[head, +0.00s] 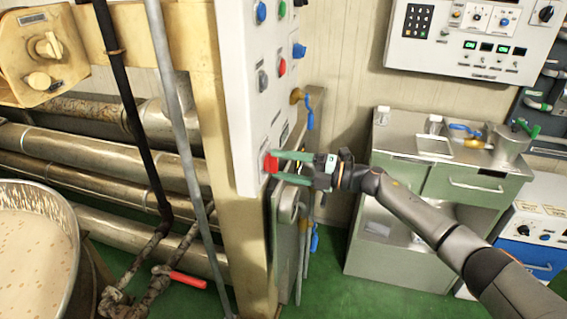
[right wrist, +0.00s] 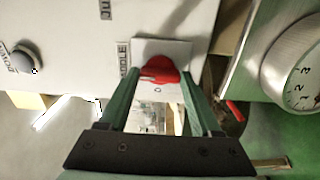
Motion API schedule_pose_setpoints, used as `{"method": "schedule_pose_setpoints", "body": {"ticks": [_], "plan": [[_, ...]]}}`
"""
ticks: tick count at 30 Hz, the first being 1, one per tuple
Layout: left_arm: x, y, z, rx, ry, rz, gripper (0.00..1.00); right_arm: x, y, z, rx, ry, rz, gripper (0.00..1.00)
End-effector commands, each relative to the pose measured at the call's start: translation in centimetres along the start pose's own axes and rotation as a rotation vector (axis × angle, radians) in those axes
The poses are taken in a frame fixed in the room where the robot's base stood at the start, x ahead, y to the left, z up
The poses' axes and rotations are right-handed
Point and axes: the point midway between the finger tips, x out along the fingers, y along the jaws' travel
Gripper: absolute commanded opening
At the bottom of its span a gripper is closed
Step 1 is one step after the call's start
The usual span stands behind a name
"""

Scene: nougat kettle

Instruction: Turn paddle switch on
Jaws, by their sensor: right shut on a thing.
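The paddle switch is a red rotary knob (head: 270,163) low on the white control panel (head: 243,95). In the right wrist view the red knob (right wrist: 160,70) sits on a pale plate, with a partly hidden label ending in "DDLE" beside it. My right gripper (head: 276,164) reaches in from the right, and its green fingers are shut on the knob, one on each side. The fingers (right wrist: 158,80) also show in the right wrist view, at either side of the knob. The knob's exact setting cannot be told. My left gripper is not in view.
A large metal kettle (head: 72,235) with pale contents stands at the lower left. A grey dial knob (right wrist: 23,62) sits on the same panel. A steel cabinet (head: 440,180) stands behind my right arm. Pipes run along the left wall.

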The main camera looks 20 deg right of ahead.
Motion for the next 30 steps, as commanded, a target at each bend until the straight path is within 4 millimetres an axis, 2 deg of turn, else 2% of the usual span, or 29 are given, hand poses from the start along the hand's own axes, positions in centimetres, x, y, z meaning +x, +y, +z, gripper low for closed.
{"method": "schedule_pose_setpoints", "body": {"ticks": [11, 12, 19, 26, 30], "plan": [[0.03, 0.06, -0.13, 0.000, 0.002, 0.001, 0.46, -0.01, -0.05, -0.02, 0.010, 0.001, 0.000, 0.09], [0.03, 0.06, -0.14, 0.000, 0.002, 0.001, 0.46, -0.01, -0.05, -0.02, 0.010, 0.001, 0.000, 0.69], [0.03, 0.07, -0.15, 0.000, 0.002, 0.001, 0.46, 0.00, -0.03, -0.01, 0.007, 0.000, 0.000, 0.95], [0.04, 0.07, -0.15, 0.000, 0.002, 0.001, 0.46, -0.04, -0.02, 0.00, 0.006, 0.000, 0.000, 0.95], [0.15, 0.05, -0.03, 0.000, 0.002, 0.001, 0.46, -0.97, -0.18, 0.06, 0.006, -0.001, -0.002, 0.95]]}}
